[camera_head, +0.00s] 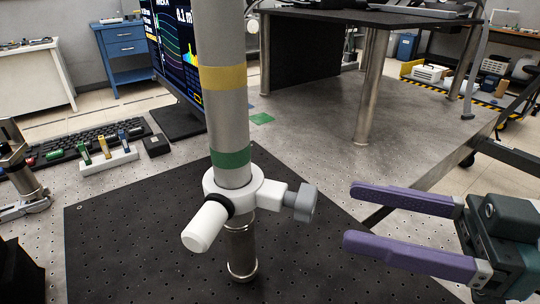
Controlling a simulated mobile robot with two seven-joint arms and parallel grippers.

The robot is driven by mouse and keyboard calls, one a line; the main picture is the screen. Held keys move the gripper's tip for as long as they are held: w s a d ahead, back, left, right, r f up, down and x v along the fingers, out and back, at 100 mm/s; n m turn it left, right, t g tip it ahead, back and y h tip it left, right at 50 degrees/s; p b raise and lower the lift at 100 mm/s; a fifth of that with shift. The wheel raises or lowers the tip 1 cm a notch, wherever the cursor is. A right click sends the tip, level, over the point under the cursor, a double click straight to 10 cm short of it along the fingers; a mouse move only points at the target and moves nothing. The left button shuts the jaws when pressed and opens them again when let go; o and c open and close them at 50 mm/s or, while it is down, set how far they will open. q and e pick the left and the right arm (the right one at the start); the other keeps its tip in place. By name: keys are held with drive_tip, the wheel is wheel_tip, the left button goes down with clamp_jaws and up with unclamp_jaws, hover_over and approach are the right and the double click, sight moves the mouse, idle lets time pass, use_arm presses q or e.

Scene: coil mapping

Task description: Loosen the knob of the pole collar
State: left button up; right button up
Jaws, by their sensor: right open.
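The pole (221,45) stands upright near the middle of the head view, with a yellow band and a green band. The white pole collar (260,192) sits around it just below the green band. Its grey knob (301,203) sticks out to the right on a white boss. A white cylinder with a black ring points out from the collar's front left. My right gripper (370,217) comes in from the right. Its two purple fingers are open and empty, pointing left toward the knob, and look apart from it. My left gripper does not show.
The black perforated breadboard (130,240) lies under the pole on a metal table. A monitor (185,50), a keyboard (85,145) and a white block with coloured pegs (107,160) stand at the left. A raised black shelf (365,17) on metal legs stands behind. Space between gripper and knob is clear.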

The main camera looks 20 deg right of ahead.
sight(315, 203)
drive_tip(key=x, duration=0.5)
drive_tip(key=shift+c, duration=0.3)
clamp_jaws()
